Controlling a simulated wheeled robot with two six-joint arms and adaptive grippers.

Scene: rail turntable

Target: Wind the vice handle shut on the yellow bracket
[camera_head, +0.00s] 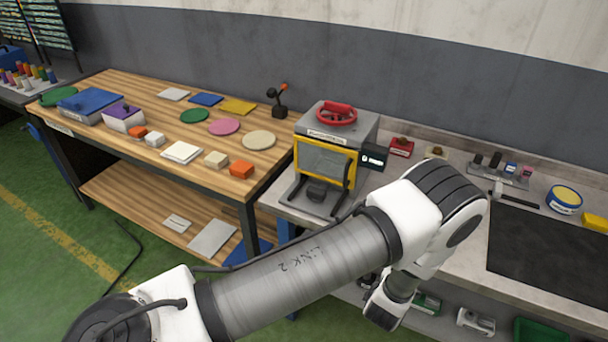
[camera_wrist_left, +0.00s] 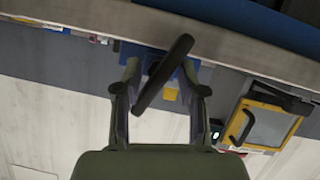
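In the left wrist view a dark bar-like handle (camera_wrist_left: 165,72) slants between the two fingers of my left gripper (camera_wrist_left: 160,72). The fingers are open, with a gap visible on each side of the handle. A blue body (camera_wrist_left: 156,58), seemingly the vice, sits behind the handle at the bench edge. A small yellow patch (camera_wrist_left: 170,94) shows between the fingers; I cannot tell whether it is the yellow bracket. In the head view my left arm crosses the foreground and hides the vice and its own gripper. My right gripper is in neither view.
A machine with a yellow-framed guard (camera_head: 325,163) and red handwheel (camera_head: 337,113) stands on the grey bench (camera_head: 465,225), left of a dark mat (camera_head: 545,245). A wooden table (camera_head: 90,133) with coloured pieces stands further left. Green floor (camera_head: 40,270) is mostly clear.

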